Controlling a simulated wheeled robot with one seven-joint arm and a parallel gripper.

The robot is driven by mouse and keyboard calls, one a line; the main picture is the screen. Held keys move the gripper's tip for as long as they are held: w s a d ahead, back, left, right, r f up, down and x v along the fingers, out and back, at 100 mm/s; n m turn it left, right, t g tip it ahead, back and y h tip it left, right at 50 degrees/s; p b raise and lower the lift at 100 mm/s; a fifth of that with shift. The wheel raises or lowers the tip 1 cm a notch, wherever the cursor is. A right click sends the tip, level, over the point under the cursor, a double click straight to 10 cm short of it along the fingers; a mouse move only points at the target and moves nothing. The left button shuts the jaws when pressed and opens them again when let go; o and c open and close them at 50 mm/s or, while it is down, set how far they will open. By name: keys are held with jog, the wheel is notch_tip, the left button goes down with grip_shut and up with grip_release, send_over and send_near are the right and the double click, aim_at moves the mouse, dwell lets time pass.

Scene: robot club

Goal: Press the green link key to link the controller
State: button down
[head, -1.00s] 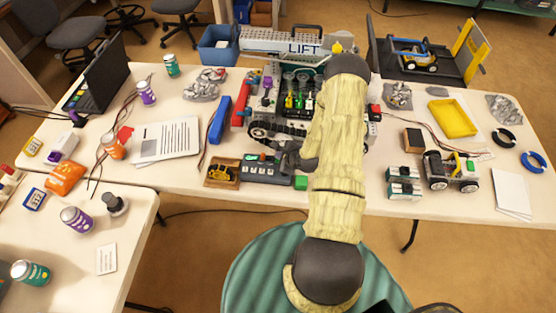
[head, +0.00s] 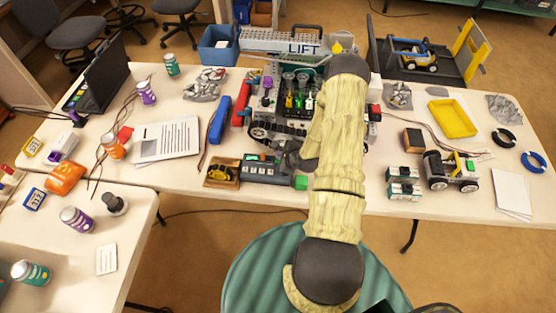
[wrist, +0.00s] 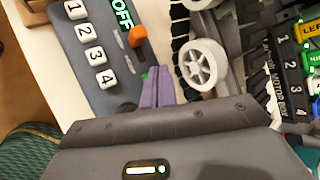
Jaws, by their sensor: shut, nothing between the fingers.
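The controller (head: 262,171) is a dark grey box near the table's front edge. It also shows in the wrist view (wrist: 88,62), with white number keys 1 to 4, an orange switch (wrist: 137,36) and a green-lit display (wrist: 122,12) reading OFF. My gripper (wrist: 155,76) is shut and empty, its purple fingertips pointing down at the controller's edge beside the tracked robot. A sliver of green (wrist: 145,75) shows by the fingertips; I cannot tell whether it is the link key or whether they touch it. In the head view my gripper (head: 283,149) is partly hidden by its own wrist.
The tracked robot (head: 262,131) with a white wheel (wrist: 201,64) stands close behind my gripper. Papers (head: 166,139) lie farther left.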

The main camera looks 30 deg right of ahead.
jog(key=shift+f, duration=0.1)
jog(key=shift+f+b, duration=0.35)
jog(key=shift+f+b, duration=0.35)
jog(key=shift+f, duration=0.1)
dwell(1.0)
jog(key=shift+r, duration=0.1)
jog(key=shift+r+p, duration=0.6)
jog(key=shift+r, duration=0.15)
jog(key=shift+r+p, duration=1.8)
jog(key=shift+r, duration=0.7)
